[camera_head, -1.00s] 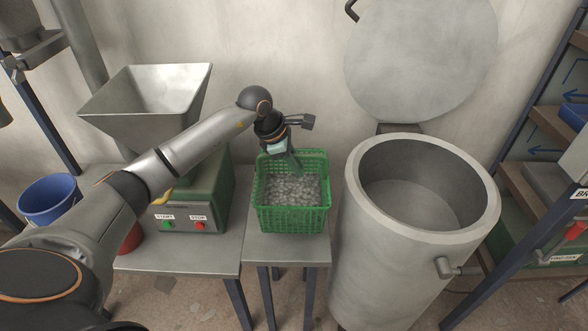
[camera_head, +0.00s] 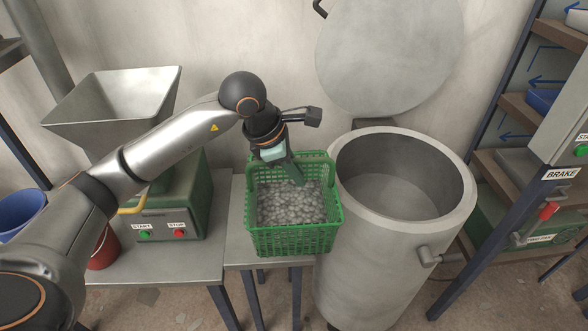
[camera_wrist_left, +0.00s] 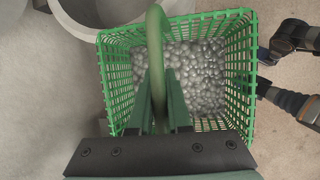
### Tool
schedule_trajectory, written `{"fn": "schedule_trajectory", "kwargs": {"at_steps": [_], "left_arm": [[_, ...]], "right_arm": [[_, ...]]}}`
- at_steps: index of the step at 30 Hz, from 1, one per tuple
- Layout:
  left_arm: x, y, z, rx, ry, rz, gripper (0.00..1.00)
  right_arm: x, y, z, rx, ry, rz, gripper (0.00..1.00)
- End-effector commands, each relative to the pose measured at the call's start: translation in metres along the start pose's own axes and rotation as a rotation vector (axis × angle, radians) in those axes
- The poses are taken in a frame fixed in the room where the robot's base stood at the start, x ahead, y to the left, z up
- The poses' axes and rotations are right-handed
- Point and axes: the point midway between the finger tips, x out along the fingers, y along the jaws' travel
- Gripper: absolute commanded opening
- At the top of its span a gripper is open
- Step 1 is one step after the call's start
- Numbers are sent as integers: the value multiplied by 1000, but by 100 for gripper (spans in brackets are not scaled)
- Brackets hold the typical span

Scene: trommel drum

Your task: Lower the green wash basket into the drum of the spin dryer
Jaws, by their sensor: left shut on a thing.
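The green wash basket (camera_head: 295,241), a mesh box full of small grey pebble-like pieces, hangs from my left gripper (camera_head: 291,168). The gripper is shut on the basket's handle, which shows as a green arch in the left wrist view (camera_wrist_left: 155,35). The basket looks level and raised above the small table, just left of the spin dryer (camera_head: 369,255). Its right side overlaps the drum's left edge in the head view; I cannot tell whether they touch. The drum's round mouth is open and the visible floor inside is bare. My right gripper is not in the head view.
The round lid (camera_head: 388,50) stands raised behind the drum. A small grey table (camera_head: 237,235) is below the basket. A green machine with a metal hopper (camera_head: 115,100) stands left. A rack with a red-handled brake lever (camera_head: 548,210) stands right. A spout (camera_head: 430,256) sticks out from the drum.

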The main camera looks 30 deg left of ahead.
Motion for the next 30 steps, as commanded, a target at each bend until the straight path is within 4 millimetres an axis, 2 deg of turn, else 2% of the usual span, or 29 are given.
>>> {"fn": "schedule_trajectory", "kwargs": {"at_steps": [7,30], "left_arm": [[-7,2,3,1,-5,4,0],[-73,17,31,1,-4,4,0]], "right_arm": [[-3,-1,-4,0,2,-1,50],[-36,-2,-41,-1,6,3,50]]}}
